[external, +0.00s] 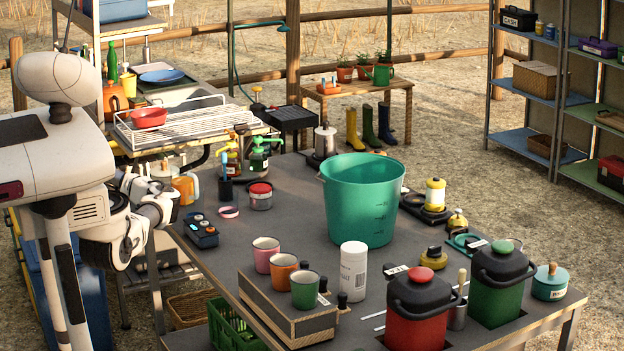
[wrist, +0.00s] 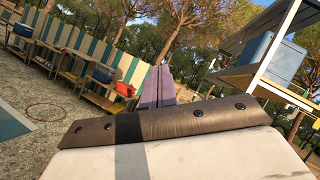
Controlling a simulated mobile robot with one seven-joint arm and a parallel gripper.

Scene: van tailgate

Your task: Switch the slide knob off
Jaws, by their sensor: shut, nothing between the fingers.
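A small dark blue control box (external: 201,231) with light-coloured controls on top sits at the left edge of the grey table, in the external view. A slide knob is too small to make out for certain on it, and its setting cannot be read. My gripper (external: 163,205) is at the end of my folded white arm, left of the box and apart from it. It is shut and empty, though its fingers are hard to make out. The wrist view looks away from the table and does not show the box.
The grey table (external: 290,203) holds a pink ring (external: 229,212), a red-lidded jar (external: 260,196), several cups and a large green bucket (external: 358,200). An orange mug (external: 185,188) is close to my arm. A wire rack (external: 170,122) stands behind. Bare tabletop lies right of the box.

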